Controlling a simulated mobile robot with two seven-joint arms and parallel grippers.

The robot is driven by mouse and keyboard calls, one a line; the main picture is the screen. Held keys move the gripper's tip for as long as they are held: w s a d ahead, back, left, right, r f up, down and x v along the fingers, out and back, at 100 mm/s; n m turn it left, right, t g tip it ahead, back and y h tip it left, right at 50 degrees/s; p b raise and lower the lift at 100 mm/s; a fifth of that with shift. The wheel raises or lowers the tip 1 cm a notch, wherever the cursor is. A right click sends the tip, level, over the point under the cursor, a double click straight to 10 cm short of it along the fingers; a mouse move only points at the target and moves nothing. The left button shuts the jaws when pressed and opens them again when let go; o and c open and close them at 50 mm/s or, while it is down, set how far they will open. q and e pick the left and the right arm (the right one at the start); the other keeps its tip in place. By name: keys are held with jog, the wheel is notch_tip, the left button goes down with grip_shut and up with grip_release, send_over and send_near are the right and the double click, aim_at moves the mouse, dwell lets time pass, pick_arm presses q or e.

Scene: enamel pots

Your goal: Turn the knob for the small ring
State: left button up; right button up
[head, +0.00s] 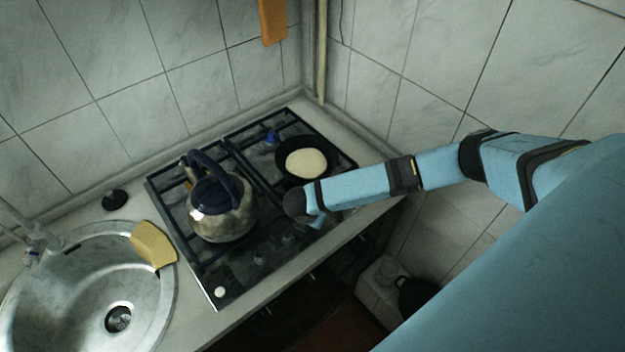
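The gas stove (205,268) has a row of knobs along its front edge. A white knob (220,291) is at the left end, and darker knobs (259,258) (287,239) follow to the right. Which one serves the small ring cannot be told. My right arm reaches in from the right, and its gripper (302,212) hangs over the right part of the knob row. Its fingers are dark and partly hidden by the wrist, so its opening and any contact with a knob are unclear. My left gripper is out of view.
A kettle (222,212) stands on the left of the stove. A dark pan with a pale round pancake (305,163) is on the right, with a small blue item (272,136) behind it. A sink (75,292) with a yellow cloth (153,244) lies left.

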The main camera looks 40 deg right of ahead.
dwell(0.3)
jog(key=o, duration=0.9)
jog(key=shift+o, duration=0.2)
jog(key=b+v, duration=0.1)
jog(key=v, duration=1.2)
jog(key=shift+r+b, duration=0.35)
jog(key=shift+r, duration=0.1)
jog(key=shift+s, duration=0.1)
jog(key=shift+c, duration=0.2)
